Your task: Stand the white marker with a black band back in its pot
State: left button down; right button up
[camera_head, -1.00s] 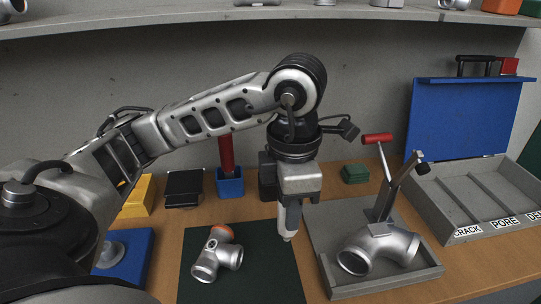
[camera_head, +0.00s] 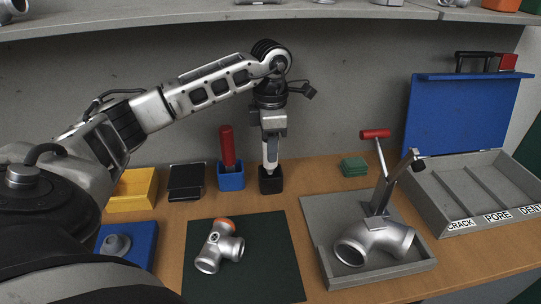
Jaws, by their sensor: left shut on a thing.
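My left gripper (camera_head: 270,148) points straight down at the back of the table and is shut on the white marker (camera_head: 269,167). The marker is upright and mostly hidden by the fingers; I cannot make out its black band. Its lower end is at the mouth of the small black pot (camera_head: 270,186). I cannot tell how deep it sits inside. My right gripper is not in view.
A blue pot with a red-handled tool (camera_head: 227,146) stands just left of the black pot. A green block (camera_head: 354,167) is to the right. A pipe casting (camera_head: 219,246) lies on the dark mat (camera_head: 262,270). A grey clamp tray (camera_head: 322,238) and a labelled divided box (camera_head: 446,208) are at right.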

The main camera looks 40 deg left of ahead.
pick_arm(q)
notch_tip(320, 180, down, 3)
jog(key=shift+r+p, duration=0.1)
jog(key=shift+p, duration=0.2)
jog(key=shift+w+a+f, duration=0.1)
jog(key=shift+a+f, duration=0.05)
jog(key=shift+f, duration=0.4)
jog(key=shift+f, duration=0.1)
jog(key=shift+f, duration=0.15)
jog(key=c, duration=1.1)
grip_release()
jog(key=r, duration=0.6)
jog(key=shift+w+d+r+b, duration=0.2)
jog(key=shift+d+r+b, duration=0.1)
jog(key=shift+r+b, duration=0.1)
jog(key=shift+r, duration=0.4)
